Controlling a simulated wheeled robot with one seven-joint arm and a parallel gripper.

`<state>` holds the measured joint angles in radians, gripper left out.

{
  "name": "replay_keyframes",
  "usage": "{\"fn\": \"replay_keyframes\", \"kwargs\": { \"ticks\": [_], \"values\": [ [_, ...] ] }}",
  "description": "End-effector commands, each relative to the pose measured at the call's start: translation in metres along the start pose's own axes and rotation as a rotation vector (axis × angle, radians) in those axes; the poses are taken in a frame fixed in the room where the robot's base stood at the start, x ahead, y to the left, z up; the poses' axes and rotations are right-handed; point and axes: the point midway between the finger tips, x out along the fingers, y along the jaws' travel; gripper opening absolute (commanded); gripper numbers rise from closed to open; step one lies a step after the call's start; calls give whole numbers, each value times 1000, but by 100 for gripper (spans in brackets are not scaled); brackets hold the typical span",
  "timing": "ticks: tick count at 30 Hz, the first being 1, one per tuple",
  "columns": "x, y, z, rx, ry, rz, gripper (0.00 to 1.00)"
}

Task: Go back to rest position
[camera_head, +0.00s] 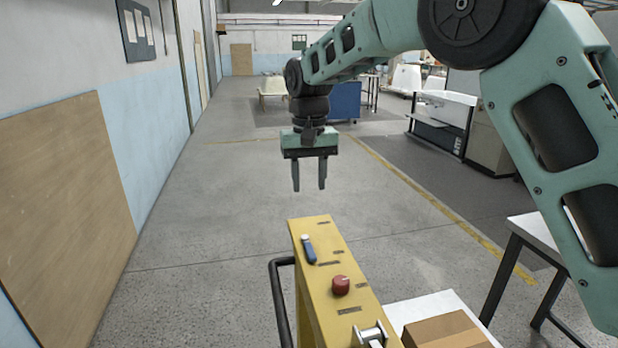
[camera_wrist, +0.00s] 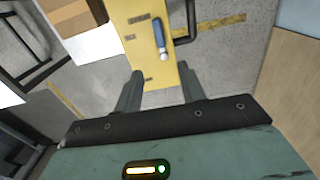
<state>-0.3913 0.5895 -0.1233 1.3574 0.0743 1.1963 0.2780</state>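My gripper (camera_head: 309,188) hangs from my arm in the head view, pointing down. Its two fingers are apart with nothing between them. It is above and beyond the far end of a yellow stand (camera_head: 318,262). In the wrist view my gripper (camera_wrist: 161,80) also shows open and empty, with the yellow stand (camera_wrist: 135,50) beneath it. A blue tool with a pale end (camera_head: 308,249) lies on the stand's top, and it also shows in the wrist view (camera_wrist: 159,36).
A red knob (camera_head: 341,285) and a metal fitting (camera_head: 371,335) sit on the stand. A black handle (camera_head: 279,300) juts from its left side. A cardboard box (camera_head: 447,331) rests on a white surface at right. A white table (camera_head: 540,236) stands further right. Open floor (camera_head: 220,220) lies left.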

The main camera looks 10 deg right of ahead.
Motion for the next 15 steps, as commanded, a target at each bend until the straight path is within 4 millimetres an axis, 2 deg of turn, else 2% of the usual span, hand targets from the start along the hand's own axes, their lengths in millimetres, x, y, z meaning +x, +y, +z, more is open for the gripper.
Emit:
{"fn": "replay_keyframes", "kwargs": {
  "ticks": [4, 15],
  "values": [
    [-8, 0, 0, 0, 0, 0, 40],
    [-8, -1, 4, -6, -1, -4, 40]
  ]
}}
